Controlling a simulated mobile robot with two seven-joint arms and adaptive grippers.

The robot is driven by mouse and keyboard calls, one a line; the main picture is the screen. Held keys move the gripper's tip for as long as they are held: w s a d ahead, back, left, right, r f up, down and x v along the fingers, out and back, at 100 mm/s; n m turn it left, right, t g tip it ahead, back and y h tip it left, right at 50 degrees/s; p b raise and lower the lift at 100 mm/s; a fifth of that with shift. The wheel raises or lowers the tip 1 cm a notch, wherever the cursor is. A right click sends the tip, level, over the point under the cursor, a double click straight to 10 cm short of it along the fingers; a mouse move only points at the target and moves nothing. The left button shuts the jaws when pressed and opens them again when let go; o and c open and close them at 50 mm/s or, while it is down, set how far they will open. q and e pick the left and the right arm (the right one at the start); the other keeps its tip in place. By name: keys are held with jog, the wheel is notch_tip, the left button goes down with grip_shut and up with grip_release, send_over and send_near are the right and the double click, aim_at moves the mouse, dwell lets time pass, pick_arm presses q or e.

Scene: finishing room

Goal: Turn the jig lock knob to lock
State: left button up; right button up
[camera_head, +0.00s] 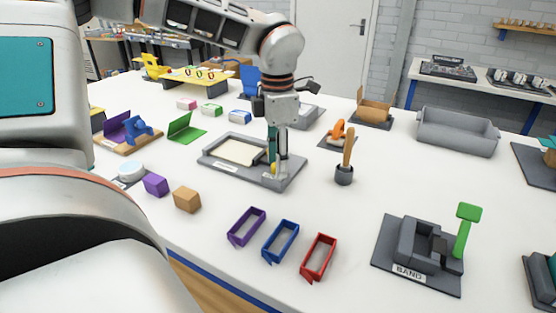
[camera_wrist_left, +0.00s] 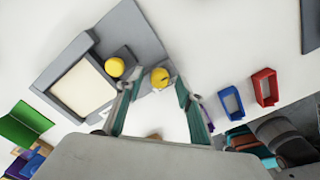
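The jig is a grey tray-like fixture (camera_head: 215,155) with a cream panel (camera_head: 238,152) in it, on the white table in the head view. The fixture also shows in the left wrist view (camera_wrist_left: 148,38). There, one yellow round knob (camera_wrist_left: 160,78) lies between my left fingertips, and another yellow round piece (camera_wrist_left: 115,67) sits just left of the fingers. My left gripper (camera_head: 278,163) points down over the fixture's right part. Its fingers (camera_wrist_left: 158,90) are apart around the yellow knob, with small gaps visible; contact is unclear. My right gripper is not in view.
A black holder with a wooden handle (camera_head: 347,162) stands right of the fixture. Purple (camera_head: 247,227), blue (camera_head: 280,241) and red (camera_head: 318,257) open frames lie in front. A grey sanding station (camera_head: 400,268) with a green lever stands front right. A grey bin (camera_head: 458,132) is behind.

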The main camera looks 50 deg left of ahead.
pick_arm(q)
jog(key=shift+f, duration=0.15)
grip_shut()
jog(key=m+b, duration=0.1)
jog(key=m, duration=0.3)
jog(key=shift+m, duration=0.4)
jog(key=m+b, duration=0.1)
jog(key=m, duration=0.3)
jog(key=shift+m, duration=0.3)
jog(key=m, duration=0.8)
jog(key=shift+m, duration=0.4)
